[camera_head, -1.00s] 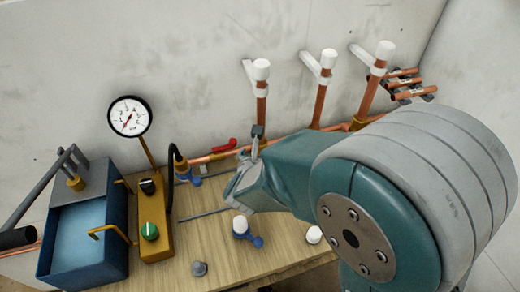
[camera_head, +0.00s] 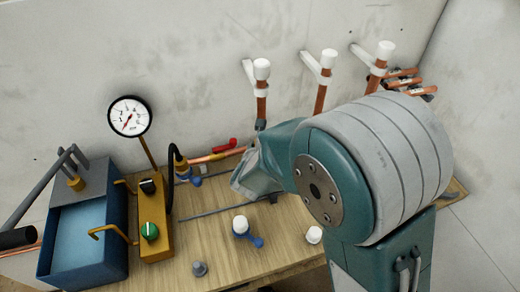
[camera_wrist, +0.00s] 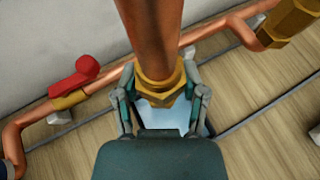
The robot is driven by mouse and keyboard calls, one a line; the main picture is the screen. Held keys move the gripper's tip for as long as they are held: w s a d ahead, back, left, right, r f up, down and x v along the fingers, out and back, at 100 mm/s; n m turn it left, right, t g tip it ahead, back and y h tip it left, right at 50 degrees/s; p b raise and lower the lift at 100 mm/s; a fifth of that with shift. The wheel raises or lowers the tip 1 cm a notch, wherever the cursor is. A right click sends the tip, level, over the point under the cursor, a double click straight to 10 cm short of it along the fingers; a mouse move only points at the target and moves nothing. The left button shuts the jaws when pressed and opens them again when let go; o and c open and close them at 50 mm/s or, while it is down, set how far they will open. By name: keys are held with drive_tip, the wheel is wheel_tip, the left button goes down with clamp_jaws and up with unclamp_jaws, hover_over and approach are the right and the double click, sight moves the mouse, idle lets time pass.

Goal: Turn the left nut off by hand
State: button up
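The left nut (camera_wrist: 160,85) is a brass hex nut at the foot of an upright copper pipe (camera_wrist: 150,30) in the wrist view. My gripper (camera_wrist: 162,92) has one finger on each side of it, and both appear to touch its sides. The nut is hidden there by my wrist.
A red-handled valve (camera_wrist: 75,77) sits on the horizontal copper pipe left of the nut. Another brass fitting (camera_wrist: 288,22) is at the right. On the bench are a yellow control box (camera_head: 156,215), a blue bin (camera_head: 120,240), a gauge (camera_head: 129,116) and a white-topped blue valve (camera_head: 241,225).

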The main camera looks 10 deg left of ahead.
drive_tip(key=shift+c, duration=0.2)
drive_tip(key=shift+n+y, duration=0.4)
drive_tip(key=shift+n+g+y, duration=0.4)
drive_tip(key=shift+n+y, duration=0.6)
drive_tip(key=shift+y, duration=0.1)
drive_tip(key=o, duration=1)
drive_tip(key=shift+a, duration=0.1)
drive_tip(key=shift+o, duration=0.2)
drive_tip(key=v, duration=1)
